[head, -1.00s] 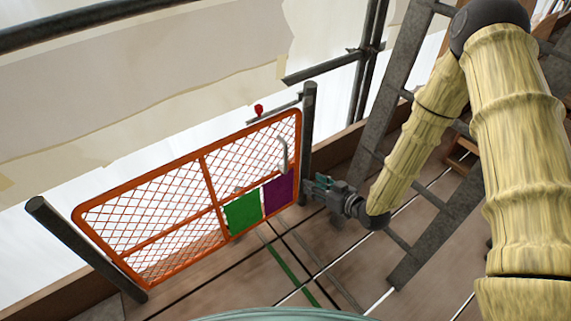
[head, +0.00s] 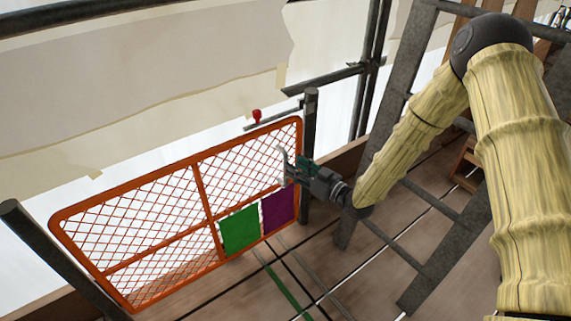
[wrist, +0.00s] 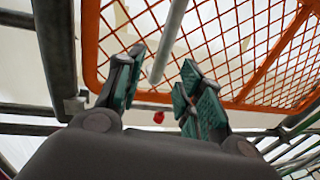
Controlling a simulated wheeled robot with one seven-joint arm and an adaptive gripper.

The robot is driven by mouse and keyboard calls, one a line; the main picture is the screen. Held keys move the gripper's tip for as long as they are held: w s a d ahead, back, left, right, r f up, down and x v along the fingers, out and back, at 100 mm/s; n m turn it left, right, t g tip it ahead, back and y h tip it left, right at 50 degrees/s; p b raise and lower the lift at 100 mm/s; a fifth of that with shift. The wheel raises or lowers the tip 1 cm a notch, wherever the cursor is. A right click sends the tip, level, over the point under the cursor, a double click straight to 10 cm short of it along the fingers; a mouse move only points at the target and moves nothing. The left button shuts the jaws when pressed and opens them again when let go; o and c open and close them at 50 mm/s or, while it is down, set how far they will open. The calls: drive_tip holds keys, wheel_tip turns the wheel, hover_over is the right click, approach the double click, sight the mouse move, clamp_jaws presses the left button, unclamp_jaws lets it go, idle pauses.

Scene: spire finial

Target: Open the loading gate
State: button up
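The loading gate (head: 194,185) is an orange mesh frame between two dark posts, with a green and a purple panel low on its right half. It looks shut. A grey handle (head: 283,163) stands upright near its right edge. A red knob (head: 256,115) on a grey bar is at the gate's top right; it also shows in the wrist view (wrist: 158,117). My gripper (head: 289,168) is at the handle. In the wrist view its teal-padded fingers (wrist: 161,62) are apart, with the grey handle bar (wrist: 171,40) between them. I cannot tell whether they touch it.
A dark post (head: 310,140) stands close beside my gripper. A grey ladder (head: 385,130) leans behind my arm. Pale sheeting (head: 150,80) hangs behind the gate.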

sight(286, 161)
drive_tip(key=shift+b+x, duration=0.6)
drive_tip(key=shift+x, duration=2)
clamp_jaws()
